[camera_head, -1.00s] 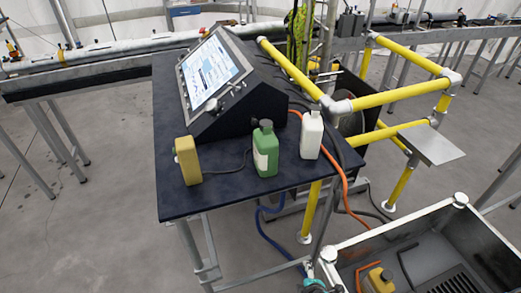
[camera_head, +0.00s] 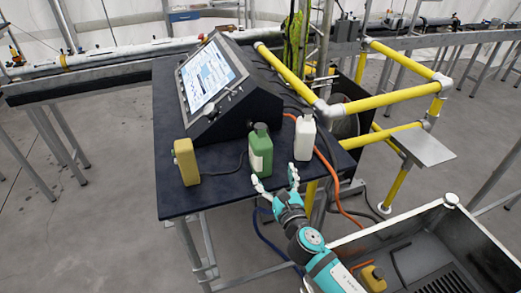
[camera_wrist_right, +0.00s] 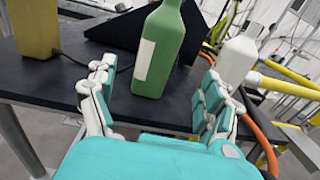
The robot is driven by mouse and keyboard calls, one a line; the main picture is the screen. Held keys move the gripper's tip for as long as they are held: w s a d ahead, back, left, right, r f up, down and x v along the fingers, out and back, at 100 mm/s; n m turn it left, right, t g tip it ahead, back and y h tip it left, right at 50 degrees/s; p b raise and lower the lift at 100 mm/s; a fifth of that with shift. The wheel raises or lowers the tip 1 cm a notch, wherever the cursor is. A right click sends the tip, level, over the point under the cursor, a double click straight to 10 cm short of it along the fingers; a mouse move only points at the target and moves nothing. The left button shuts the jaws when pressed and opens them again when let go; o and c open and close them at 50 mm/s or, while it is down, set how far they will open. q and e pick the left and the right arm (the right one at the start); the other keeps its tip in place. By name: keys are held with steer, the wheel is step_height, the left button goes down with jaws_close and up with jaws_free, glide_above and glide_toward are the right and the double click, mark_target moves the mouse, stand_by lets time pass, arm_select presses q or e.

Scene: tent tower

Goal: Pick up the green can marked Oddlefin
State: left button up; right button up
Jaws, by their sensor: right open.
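The green can (camera_head: 261,152) stands upright on the dark table, between a yellow can and a white can. It has a dark cap and a pale label on its side; I cannot read any name on it. My right gripper (camera_head: 275,180) is open and empty at the table's front edge, just in front of the green can. In the right wrist view the green can (camera_wrist_right: 160,52) stands ahead, between and beyond the open fingers of the right gripper (camera_wrist_right: 155,90), with its top cut off. My left gripper is not in view.
The yellow can (camera_head: 187,162) stands to the left and the white can (camera_head: 305,139) close to the right. A console with a screen (camera_head: 215,75) is behind them. Yellow railings (camera_head: 385,102) and an orange hose run at the right. A metal bin (camera_head: 400,228) is at lower right.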

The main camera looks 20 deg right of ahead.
mark_target(266, 161)
steer(key=w, duration=0.6)
steer(key=shift+w, duration=0.1)
steer(key=w, duration=0.3)
steer(key=w+p, duration=0.1)
steer(key=w, duration=0.1)
steer(key=shift+w+a+r, duration=0.1)
steer(key=shift+w+a, duration=0.05)
steer(key=shift+a, duration=0.1)
steer(key=shift+d, duration=0.1)
steer(key=shift+c, duration=0.8)
jaws_close()
steer(key=shift+r, duration=0.15)
